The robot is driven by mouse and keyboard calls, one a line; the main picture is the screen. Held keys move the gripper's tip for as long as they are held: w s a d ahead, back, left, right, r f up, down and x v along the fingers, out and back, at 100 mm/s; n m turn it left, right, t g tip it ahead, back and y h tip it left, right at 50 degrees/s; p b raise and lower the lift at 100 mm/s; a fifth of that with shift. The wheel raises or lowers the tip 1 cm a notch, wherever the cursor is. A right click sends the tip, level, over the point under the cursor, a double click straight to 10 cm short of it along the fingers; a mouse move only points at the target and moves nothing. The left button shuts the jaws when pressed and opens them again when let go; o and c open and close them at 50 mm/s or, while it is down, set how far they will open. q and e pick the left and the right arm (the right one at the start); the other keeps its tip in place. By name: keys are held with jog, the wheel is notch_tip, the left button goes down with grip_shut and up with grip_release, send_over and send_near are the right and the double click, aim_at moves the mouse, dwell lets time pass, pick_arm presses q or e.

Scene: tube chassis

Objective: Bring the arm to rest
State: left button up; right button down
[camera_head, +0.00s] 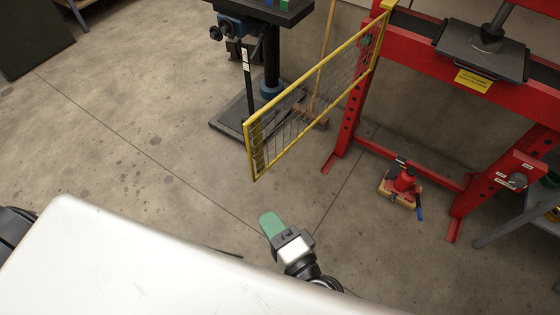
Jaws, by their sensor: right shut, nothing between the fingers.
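My right gripper (271,224) shows below the middle of the view. It has green fingertips, a white and dark grey body, and dark arm links behind it. It is shut, with nothing between its fingers, and points up and slightly left in the picture, over bare concrete floor. Nothing touches its fingertips. The rest of the right arm is hidden at the bottom by a large white surface in the foreground. My left gripper is not in view.
A red press frame (350,95) stands at the right, with a yellow mesh guard (318,88) swung out to its left. A red jack (404,180) sits on the floor under the press. A dark drill stand (271,60) is at the back.

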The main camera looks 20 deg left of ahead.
jog(key=d+f+n+g+h, duration=0.1)
jog(key=d+f+n+h, duration=0.3)
jog(key=f, duration=0.6)
jog(key=d+f+m+g+h, duration=0.1)
jog(key=d+f, duration=0.4)
jog(key=f, duration=0.4)
jog(key=d+f+n+g+h, duration=0.1)
jog(key=d+f+n+h, duration=0.3)
jog(key=f, duration=0.6)
jog(key=s+d+f+n+g+h, duration=0.3)
jog(key=s+d+f+g+h, duration=0.2)
jog(key=s+d+f, duration=1.2)
jog(key=s+d+g, duration=0.2)
jog(key=s+d, duration=0.1)
jog(key=s, duration=0.1)
jog(key=shift+s+d+f, duration=0.25)
jog(key=shift+d+f, duration=0.05)
jog(key=shift+a, duration=0.15)
